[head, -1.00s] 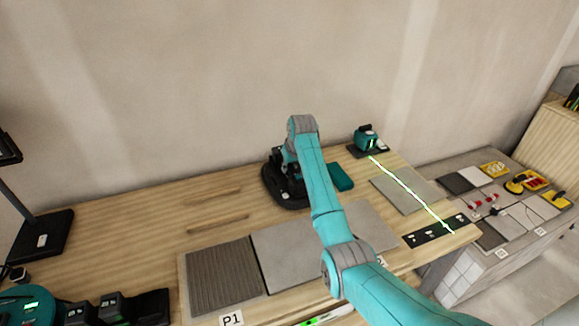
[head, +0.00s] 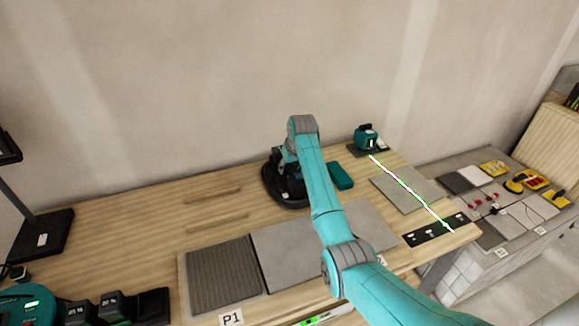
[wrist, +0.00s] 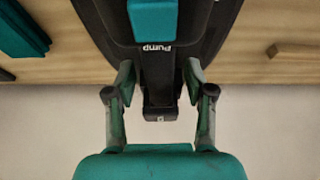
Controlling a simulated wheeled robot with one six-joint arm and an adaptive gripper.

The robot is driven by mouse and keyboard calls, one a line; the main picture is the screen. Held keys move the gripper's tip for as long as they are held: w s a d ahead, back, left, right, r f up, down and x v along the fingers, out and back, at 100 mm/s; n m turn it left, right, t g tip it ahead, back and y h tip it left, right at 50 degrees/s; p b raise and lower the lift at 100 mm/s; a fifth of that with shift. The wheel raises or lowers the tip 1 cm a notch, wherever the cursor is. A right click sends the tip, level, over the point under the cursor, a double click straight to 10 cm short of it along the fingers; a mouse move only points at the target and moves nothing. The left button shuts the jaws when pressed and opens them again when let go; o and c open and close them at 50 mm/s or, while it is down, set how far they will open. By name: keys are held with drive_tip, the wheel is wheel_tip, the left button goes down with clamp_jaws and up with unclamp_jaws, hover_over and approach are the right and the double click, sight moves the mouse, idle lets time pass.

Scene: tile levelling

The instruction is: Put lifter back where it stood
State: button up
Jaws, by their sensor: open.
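The lifter (head: 283,190) is a black device with a rounded base, standing on the wooden bench near the wall. In the wrist view its black body (wrist: 158,75) carries a "Pump" label and a teal part. My gripper (wrist: 160,90) is open, with one finger on each side of the lifter's narrow black end. I cannot tell whether the fingers touch it. In the head view my arm hides part of the lifter and most of the gripper.
A teal block (head: 340,176) lies just right of the lifter. A teal laser unit (head: 367,140) stands farther right, with a green line across a grey tile (head: 395,195). Larger tiles (head: 285,250) lie in front. Two wooden strips (head: 215,222) lie to the left, with bare bench around them.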

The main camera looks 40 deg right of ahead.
drive_tip(key=v, duration=1.2)
drive_tip(key=shift+w+r, duration=0.1)
